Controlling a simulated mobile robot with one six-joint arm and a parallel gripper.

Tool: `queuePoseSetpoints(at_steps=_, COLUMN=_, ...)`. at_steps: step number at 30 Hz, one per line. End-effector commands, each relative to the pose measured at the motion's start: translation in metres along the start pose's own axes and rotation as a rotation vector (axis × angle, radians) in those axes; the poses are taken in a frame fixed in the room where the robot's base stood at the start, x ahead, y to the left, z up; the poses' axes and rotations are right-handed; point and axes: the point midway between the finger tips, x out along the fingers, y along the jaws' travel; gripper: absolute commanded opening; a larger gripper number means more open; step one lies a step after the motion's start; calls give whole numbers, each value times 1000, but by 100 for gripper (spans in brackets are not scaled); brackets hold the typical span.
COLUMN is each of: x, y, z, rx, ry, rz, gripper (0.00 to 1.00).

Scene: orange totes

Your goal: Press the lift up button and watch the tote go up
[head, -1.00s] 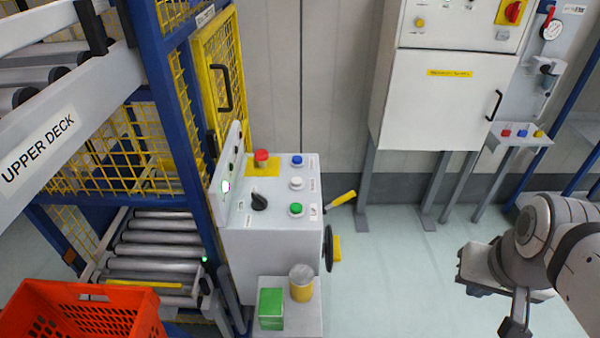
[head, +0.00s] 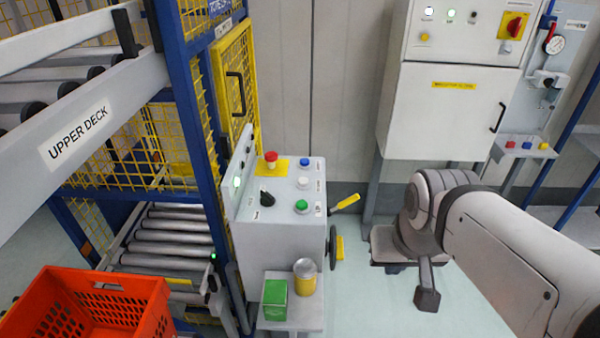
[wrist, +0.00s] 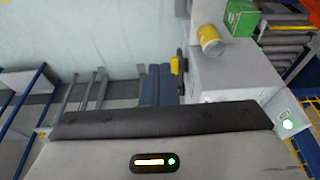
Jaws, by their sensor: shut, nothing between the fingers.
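The control console (head: 275,238) stands in the middle of the head view. Its top carries a red mushroom button (head: 271,157), a black rotary knob (head: 266,198), and blue (head: 304,161), white (head: 303,183) and green (head: 301,205) push buttons. Their labels are too small to read, so I cannot tell which is lift up. The orange tote (head: 140,296) is at lower left, in front of the lift's lower rollers (head: 170,237). My gripper (head: 427,298) is shut and empty, right of the console and clear of it. In the wrist view the console's side (wrist: 238,78) shows at right.
A shelf on the console's front holds a green box (head: 275,299) and a yellow can (head: 305,277). A handle (head: 346,202) sticks out at the console's right. The upper deck (head: 120,108) is at left, a white cabinet (head: 445,115) behind. Pale floor lies at right.

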Motion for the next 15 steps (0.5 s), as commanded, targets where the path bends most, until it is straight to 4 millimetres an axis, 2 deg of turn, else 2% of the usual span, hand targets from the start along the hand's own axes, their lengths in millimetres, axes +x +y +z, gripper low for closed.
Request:
queuePoseSetpoints(at_steps=2, x=-1, y=-8, z=-8, rx=38, ry=1, rz=-33, gripper=0)
queuePoseSetpoints(at_steps=5, x=0, y=-24, z=-32, rx=155, ry=6, rz=-128, gripper=0)
queuePoseSetpoints(at_steps=8, x=0, y=-56, z=-70, rx=369, ry=2, rz=-263, gripper=0)
queuePoseSetpoints(at_steps=12, x=6, y=-102, z=-133, rx=760, ry=-34, rz=-450, gripper=0)
queuePoseSetpoints(at_steps=15, x=16, y=-124, z=-175, rx=1043, ry=-70, rz=-546, gripper=0)
